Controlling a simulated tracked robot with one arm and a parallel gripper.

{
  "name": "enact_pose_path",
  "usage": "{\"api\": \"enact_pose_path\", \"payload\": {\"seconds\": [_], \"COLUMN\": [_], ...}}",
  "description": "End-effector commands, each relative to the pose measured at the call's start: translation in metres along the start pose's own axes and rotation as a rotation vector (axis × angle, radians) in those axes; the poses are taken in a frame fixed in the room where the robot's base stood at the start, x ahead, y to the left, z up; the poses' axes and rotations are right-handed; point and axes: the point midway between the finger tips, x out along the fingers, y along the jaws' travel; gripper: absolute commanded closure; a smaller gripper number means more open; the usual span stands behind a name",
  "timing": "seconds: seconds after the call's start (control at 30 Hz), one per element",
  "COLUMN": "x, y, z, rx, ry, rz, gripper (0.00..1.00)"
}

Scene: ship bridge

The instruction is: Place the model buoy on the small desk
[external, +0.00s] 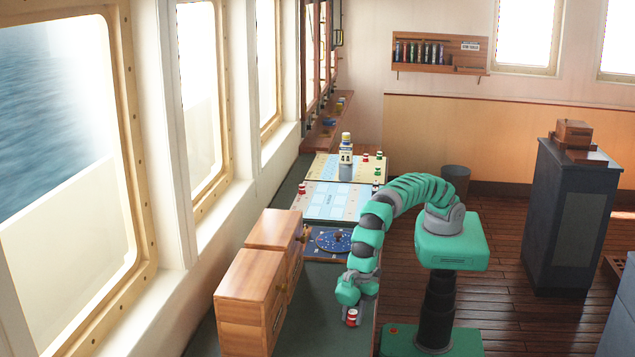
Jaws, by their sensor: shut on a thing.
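My gripper (352,302) is at the near end of the long dark counter (317,304), pointing down. It is shut on a small red and white piece, which looks like the model buoy (352,318). The buoy is at or just above the counter top; I cannot tell if it touches. My arm hides part of the counter's right edge. A dark blue-grey cabinet (570,215) stands on the floor at the right with a wooden box (573,134) on top; I cannot tell whether it is the small desk.
Two wooden boxes (250,305) stand left of my gripper. A bin (456,178) stands behind. Wooden floor (500,255) is open before the cabinet.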

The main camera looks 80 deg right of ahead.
Motion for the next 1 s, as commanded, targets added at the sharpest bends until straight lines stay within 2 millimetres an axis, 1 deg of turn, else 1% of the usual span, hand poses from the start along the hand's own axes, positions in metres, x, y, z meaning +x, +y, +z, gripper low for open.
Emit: {"api": "enact_pose_path", "payload": {"seconds": [0.13,0.17,0.2,0.23,0.77,0.87,1.0], "x": [0.003,0.004,0.004,0.004,0.005,-0.009,-0.036], "y": [0.000,0.000,-0.001,0.000,-0.001,0.001,0.002], "z": [0.001,0.001,0.001,0.001,0.002,0.001,-0.001], "rx": [0.000,0.000,-0.001,0.000,-0.001,0.000,0.000], "ry": [0.000,0.001,0.001,0.001,0.000,0.001,0.005], "rz": [0.000,0.000,0.000,0.000,0.000,0.001,0.001], "gripper": [0.95,0.68,0.57,0.49,0.49,0.49,0.49]}}
